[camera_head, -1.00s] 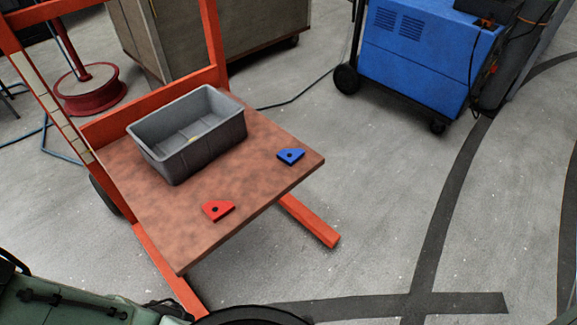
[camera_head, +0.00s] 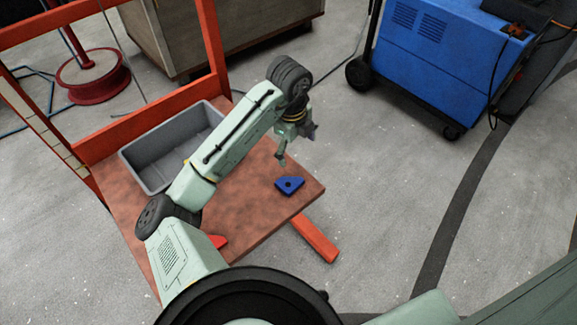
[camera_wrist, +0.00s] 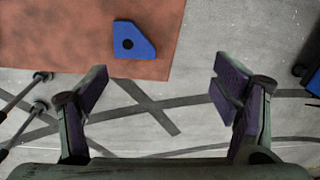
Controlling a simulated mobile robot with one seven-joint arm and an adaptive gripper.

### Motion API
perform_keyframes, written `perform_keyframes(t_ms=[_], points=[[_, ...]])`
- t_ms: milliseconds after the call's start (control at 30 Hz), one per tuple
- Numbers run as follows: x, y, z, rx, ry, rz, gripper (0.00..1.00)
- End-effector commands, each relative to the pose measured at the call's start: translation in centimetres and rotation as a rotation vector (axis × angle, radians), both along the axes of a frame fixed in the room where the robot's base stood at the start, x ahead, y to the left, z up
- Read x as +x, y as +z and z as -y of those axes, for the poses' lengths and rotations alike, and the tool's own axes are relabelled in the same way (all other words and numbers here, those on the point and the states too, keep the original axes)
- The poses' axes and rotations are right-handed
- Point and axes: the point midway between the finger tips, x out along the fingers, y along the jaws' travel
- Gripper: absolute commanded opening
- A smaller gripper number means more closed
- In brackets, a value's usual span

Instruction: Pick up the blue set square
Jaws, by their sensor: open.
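The blue set square (camera_head: 290,186) lies flat near the right corner of the brown tabletop (camera_head: 250,225). It is a small angled plate with a dark round hole. In the wrist view the blue set square (camera_wrist: 133,41) is at the top, beyond the fingertips and left of the middle between them. My gripper (camera_head: 296,148) is above the table's right edge, higher than the set square and apart from it. In the wrist view my gripper (camera_wrist: 160,82) is wide open and empty, with its fingers over the floor past the table edge.
A grey bin (camera_head: 155,160) stands at the back of the table, partly behind my arm. A red set square (camera_head: 219,241) is mostly hidden by my arm. An orange frame (camera_head: 213,50) rises behind the table. A blue machine (camera_head: 432,60) stands on the floor at the right.

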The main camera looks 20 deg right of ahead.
Motion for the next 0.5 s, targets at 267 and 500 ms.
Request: perform_keyframes(t_ms=[267, 500], points=[[-2.2, -4.5, -1.2, 0.11, -0.092, -0.081, 0.82], [-2.1, -7.1, -1.2, 0.107, -0.091, -0.076, 0.82]])
